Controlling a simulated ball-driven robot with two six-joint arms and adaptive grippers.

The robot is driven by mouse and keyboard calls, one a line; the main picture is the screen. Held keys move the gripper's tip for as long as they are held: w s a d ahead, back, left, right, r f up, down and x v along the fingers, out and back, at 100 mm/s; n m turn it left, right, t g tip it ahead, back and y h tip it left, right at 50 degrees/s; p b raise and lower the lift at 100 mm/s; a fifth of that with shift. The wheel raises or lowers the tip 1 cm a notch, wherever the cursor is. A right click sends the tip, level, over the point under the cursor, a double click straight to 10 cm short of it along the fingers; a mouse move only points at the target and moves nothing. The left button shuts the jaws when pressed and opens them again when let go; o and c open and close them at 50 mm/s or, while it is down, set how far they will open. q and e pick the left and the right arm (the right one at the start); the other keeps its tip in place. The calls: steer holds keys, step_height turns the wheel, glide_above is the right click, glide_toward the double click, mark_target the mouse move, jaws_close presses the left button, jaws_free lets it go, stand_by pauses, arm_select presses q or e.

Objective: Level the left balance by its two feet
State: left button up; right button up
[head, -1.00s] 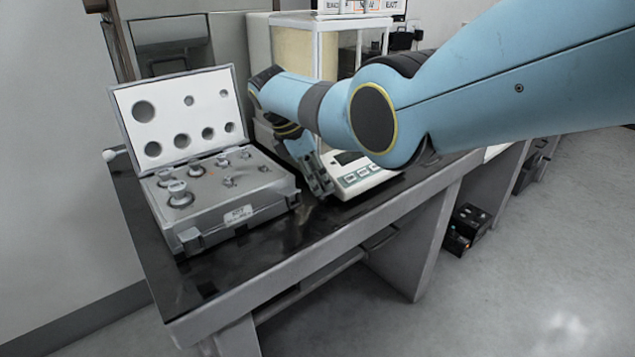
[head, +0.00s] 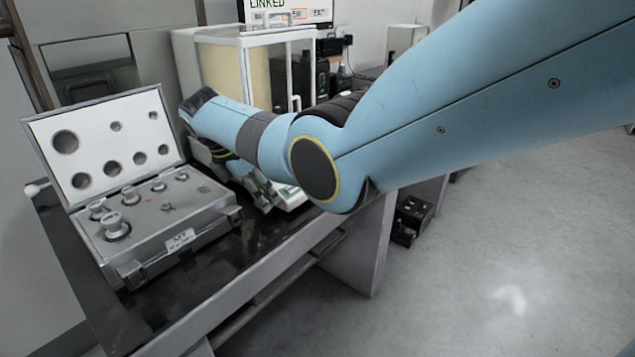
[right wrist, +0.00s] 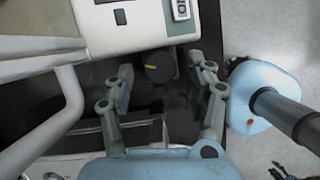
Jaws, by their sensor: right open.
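The balance (head: 217,62) stands on the dark table behind my right arm, with a glass draft shield and a pale front panel. Its front edge also shows at the top of the right wrist view (right wrist: 135,30). A dark round foot knob (right wrist: 158,68) with a yellow mark sits just under that edge. My right gripper (right wrist: 163,66) is open, with one finger on each side of the knob; I cannot tell whether they touch it. In the head view the right gripper (head: 262,191) is low at the balance's front. The other foot is hidden. My left gripper is out of view.
An open weight case (head: 165,225) with several weights stands left of the gripper on the black table top (head: 75,255). A screen (head: 290,12) is behind the balance. A dark box (head: 411,220) lies on the floor right of the table. The floor in front is clear.

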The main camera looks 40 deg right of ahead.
steer(key=shift+s+n+t, duration=0.15)
steer(key=shift+n+t, duration=0.25)
steer(key=shift+n, duration=0.4)
steer(key=p+v, duration=0.2)
steer(key=v, duration=0.9)
steer(key=s+f+m+t+y+b, duration=0.1)
steer(key=s+f+m, duration=0.8)
steer(key=s+f, duration=0.55)
steer(key=s+f+m+b, duration=0.1)
steer(key=s+f, duration=0.2)
steer(key=f, duration=0.3)
steer(key=s+f+m+y+b, duration=0.1)
steer(key=s+f+b, duration=0.1)
steer(key=s+f, duration=0.2)
steer(key=s+f+m+b, duration=0.1)
steer(key=s+f+b, duration=0.1)
steer(key=f, duration=0.8)
steer(key=shift+s+a, duration=0.3)
steer(key=shift+s, duration=0.4)
